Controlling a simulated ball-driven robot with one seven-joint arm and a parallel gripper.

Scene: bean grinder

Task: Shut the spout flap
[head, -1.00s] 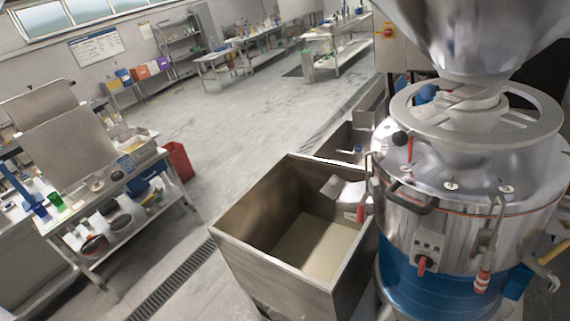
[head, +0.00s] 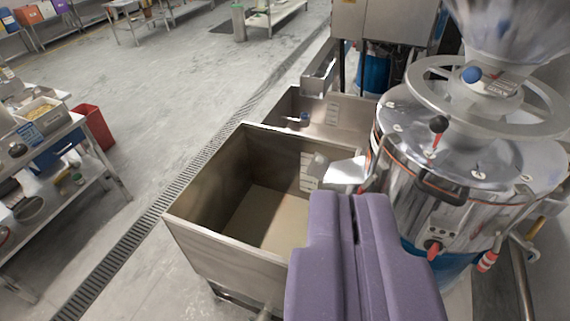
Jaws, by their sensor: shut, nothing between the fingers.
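The grinder (head: 440,165) is a round steel drum with a blue lower part, at the right. Its short metal spout (head: 346,171) sticks out to the left over a steel bin (head: 205,240). The spout flap (head: 314,169), a small grey plate, stands at the spout's outer end and appears swung out from the mouth. My purple gripper (head: 347,198) is shut and empty. In the picture its tips are just below the spout, nearer the camera. I cannot tell whether they touch it. The gripper covers the bin's right side and part of the grinder's lower body.
A second steel bin (head: 333,116) stands behind the first. A bench (head: 60,135) and red bin (head: 95,127) are at the left. Open floor (head: 190,70) lies between, with a drain grate (head: 118,237).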

